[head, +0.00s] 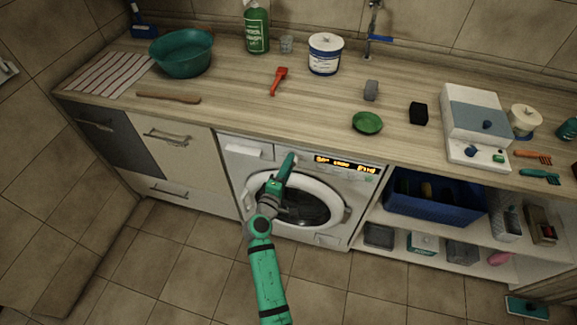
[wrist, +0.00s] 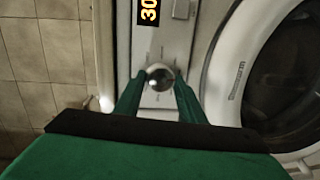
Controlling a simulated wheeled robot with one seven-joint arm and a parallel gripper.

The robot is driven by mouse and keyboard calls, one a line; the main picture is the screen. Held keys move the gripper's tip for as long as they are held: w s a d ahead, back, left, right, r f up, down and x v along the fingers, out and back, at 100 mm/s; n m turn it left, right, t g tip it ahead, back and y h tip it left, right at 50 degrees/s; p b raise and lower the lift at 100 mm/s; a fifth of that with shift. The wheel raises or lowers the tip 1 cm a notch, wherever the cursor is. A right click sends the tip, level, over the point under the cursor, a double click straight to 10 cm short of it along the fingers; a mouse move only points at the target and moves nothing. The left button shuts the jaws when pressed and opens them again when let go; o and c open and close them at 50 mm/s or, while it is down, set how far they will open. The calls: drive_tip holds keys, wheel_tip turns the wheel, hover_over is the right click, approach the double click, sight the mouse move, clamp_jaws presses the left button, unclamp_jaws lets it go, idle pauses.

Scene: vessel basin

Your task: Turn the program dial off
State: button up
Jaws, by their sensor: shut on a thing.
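The washing machine (head: 238,172) stands under the counter, with a lit display (head: 338,162) on its front panel. In the wrist view the display also shows at the top (wrist: 148,12). The program dial (wrist: 159,75) is a round metallic knob on that panel, between my fingertips in the wrist view. My gripper (head: 288,165) is at the panel, left of the display, and hides the dial in the head view. In the wrist view my gripper (wrist: 158,82) has its two green fingers shut on the dial, one on each side. The dial's pointer is too small to read.
The round door (head: 335,217) of the machine is closed beneath my gripper. The counter (head: 225,110) above holds a green bowl (head: 182,55), a bottle (head: 256,28) and a tub (head: 325,55). An open shelf with a blue crate (head: 430,207) is to the right.

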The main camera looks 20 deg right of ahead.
drive_tip(key=shift+s+d+f+m+t+y, duration=0.2)
drive_tip(key=shift+m+t, duration=0.3)
drive_tip(key=shift+m, duration=5.45)
drive_tip(key=shift+s+d+m+t+y, duration=0.2)
drive_tip(key=shift+m+t, duration=0.3)
drive_tip(key=shift+m, duration=5.5)
drive_tip(key=shift+w+d+f+m+t+y, duration=0.1)
drive_tip(key=shift+m+t+y, duration=0.3)
drive_tip(key=shift+m, duration=5.55)
drive_tip(key=o, duration=1)
drive_tip(key=shift+a, duration=0.1)
drive_tip(key=shift+o, duration=0.2)
